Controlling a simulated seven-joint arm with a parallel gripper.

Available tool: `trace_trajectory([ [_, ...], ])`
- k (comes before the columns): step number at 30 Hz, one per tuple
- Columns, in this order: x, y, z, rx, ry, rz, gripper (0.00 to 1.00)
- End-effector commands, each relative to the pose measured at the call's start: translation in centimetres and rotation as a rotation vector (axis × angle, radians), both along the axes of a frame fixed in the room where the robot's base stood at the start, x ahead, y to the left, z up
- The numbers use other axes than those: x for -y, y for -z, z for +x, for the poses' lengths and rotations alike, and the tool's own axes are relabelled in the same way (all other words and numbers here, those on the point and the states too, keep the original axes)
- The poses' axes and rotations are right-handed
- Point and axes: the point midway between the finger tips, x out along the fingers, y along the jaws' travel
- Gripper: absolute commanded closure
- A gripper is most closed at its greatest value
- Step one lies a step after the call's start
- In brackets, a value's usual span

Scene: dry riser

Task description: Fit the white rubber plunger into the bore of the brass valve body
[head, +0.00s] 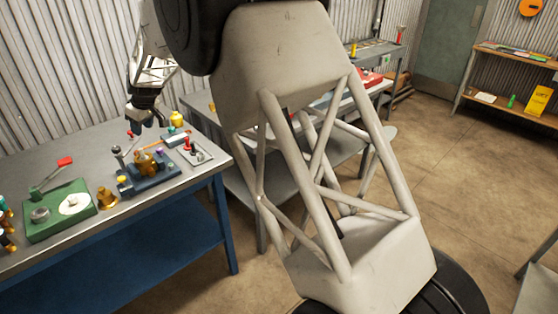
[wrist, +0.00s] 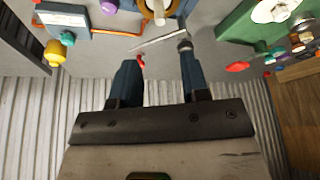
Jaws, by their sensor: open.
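The brass valve body (head: 147,163) sits in a dark blue fixture (head: 150,182) on the workbench. In the wrist view a brass piece with a white part (wrist: 158,10) is cut off by the top edge; I cannot tell whether the white part is the plunger. I cannot pick out the white rubber plunger for certain in either view. My gripper (head: 146,122) is above the bench, behind the fixture. In the wrist view its two dark fingers (wrist: 160,72) are spread apart with nothing held between them. The bore is too small to make out.
A green tray (head: 45,228) with a white disc and red-handled lever lies left. A loose brass part (head: 107,198) stands between tray and fixture. A grey plate with red knobs (head: 197,154) and a yellow bottle (head: 176,118) are right. A thin metal rod (wrist: 160,40) lies near the fingers.

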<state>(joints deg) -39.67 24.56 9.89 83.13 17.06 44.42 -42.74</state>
Motion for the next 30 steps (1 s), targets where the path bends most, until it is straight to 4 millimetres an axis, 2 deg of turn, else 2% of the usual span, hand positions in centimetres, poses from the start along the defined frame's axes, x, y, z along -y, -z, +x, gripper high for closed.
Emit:
trace_trajectory([
  [8, 0.7, -0.4, 0.0, 0.0, 0.008, -0.001, 0.58],
  [11, 1.9, -0.9, 0.0, -0.002, 0.023, -0.003, 0.58],
  [14, 4.0, -2.0, 0.0, -0.005, 0.05, -0.005, 0.58],
  [17, 7.0, -3.4, -0.2, -0.01, 0.088, -0.009, 0.58],
  [23, 14.2, -6.2, -1.2, -0.023, 0.184, -0.021, 0.58],
  [30, 23.0, -9.2, -3.5, -0.039, 0.305, -0.033, 0.58],
])
